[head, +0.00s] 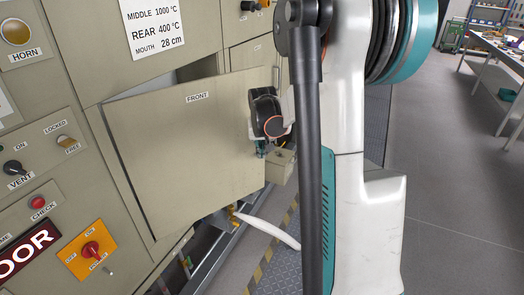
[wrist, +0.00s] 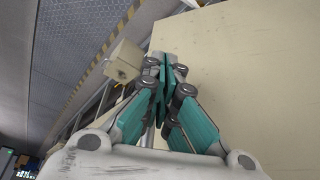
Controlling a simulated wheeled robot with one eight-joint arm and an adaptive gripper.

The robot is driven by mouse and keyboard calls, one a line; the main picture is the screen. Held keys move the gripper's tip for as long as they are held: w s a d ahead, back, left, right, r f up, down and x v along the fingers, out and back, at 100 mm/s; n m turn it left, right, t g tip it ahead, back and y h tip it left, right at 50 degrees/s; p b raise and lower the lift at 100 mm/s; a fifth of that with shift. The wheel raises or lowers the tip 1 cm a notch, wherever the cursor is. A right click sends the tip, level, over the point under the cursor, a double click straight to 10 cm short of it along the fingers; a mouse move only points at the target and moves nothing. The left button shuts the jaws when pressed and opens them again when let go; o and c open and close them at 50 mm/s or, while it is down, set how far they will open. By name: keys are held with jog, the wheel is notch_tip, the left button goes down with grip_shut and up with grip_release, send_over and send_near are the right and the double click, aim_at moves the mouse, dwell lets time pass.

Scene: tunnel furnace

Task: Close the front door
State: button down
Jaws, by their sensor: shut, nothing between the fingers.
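The front door (head: 185,140) is a beige panel labelled FRONT in the head view. It stands ajar, with a dark gap above its top edge. My gripper (head: 261,152) is at the right end of the door's outer face, partly hidden by my wrist. In the wrist view the closed fingers (wrist: 169,62) are empty and lie against or just in front of the door's beige face (wrist: 245,55). I cannot tell whether they touch it. A beige block (head: 281,166) is at the door's right edge; it also shows left of the fingers in the wrist view (wrist: 123,62).
A control panel with a red CHECK button (head: 37,203) and an orange switch plate (head: 88,250) is left of the door. A white curved bar (head: 268,229) is below it. A workbench (head: 500,60) stands at the far right. Grey floor (head: 450,200) is clear.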

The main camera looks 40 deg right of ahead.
jog(key=w+n, duration=0.1)
jog(key=w, duration=0.2)
jog(key=w+d+n, duration=0.1)
jog(key=w, duration=0.3)
jog(key=w+n+y+p, duration=0.1)
jog(key=w, duration=0.3)
jog(key=shift+w+d+t, duration=0.25)
jog(key=shift+t, duration=0.05)
jog(key=w+a+n+y+p, duration=0.1)
jog(key=w+n, duration=0.1)
jog(key=w, duration=0.8)
jog(key=shift+a+n, duration=0.15)
jog(key=shift+n, duration=0.25)
jog(key=shift+w+r, duration=0.15)
jog(key=shift+a, duration=0.1)
